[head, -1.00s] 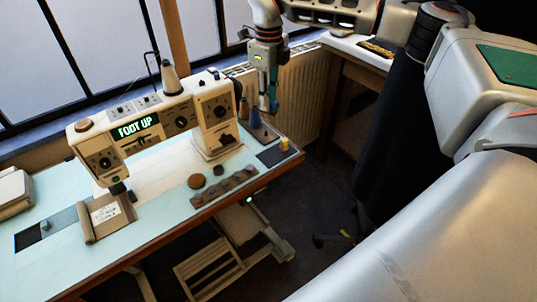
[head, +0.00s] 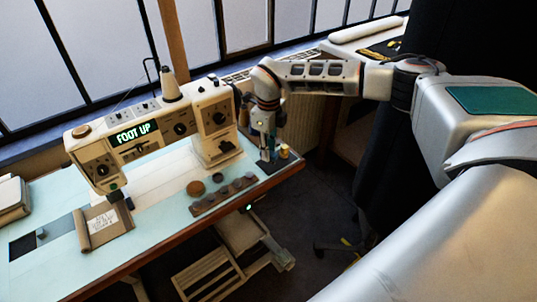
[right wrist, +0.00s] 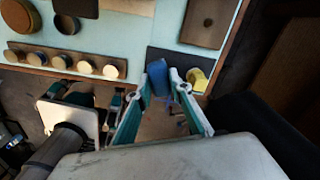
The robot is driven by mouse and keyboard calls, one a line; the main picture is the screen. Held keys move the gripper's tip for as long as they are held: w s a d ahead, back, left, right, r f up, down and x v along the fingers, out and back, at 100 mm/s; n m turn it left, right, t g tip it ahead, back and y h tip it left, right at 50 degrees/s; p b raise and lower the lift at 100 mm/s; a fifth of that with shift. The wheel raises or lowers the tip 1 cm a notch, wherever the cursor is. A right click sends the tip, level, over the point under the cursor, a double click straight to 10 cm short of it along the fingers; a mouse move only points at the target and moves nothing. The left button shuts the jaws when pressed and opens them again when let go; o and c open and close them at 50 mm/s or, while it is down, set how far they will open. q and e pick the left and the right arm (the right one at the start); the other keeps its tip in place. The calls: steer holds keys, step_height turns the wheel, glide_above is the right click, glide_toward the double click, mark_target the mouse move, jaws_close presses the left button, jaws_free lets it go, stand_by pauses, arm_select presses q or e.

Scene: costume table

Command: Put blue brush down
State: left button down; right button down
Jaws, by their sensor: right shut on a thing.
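My right gripper (head: 268,153) is low over the right end of the sewing table, at the dark mat (head: 281,165). In the right wrist view its teal fingers (right wrist: 161,84) are shut on the blue brush (right wrist: 158,76). The brush shows at the fingertips in front of the dark mat (right wrist: 180,58). In the head view the brush is too small and covered to make out clearly. I cannot tell whether it touches the mat. A small yellow item (head: 284,151) is just right of the gripper. It also shows in the right wrist view (right wrist: 197,80).
The sewing machine (head: 150,135) stands left of my gripper. The table edge (head: 255,190) is close in front.

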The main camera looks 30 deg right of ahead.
steer(key=shift+f, duration=0.95)
steer(key=shift+f, duration=0.15)
steer(key=c, duration=1.8)
jaws_free()
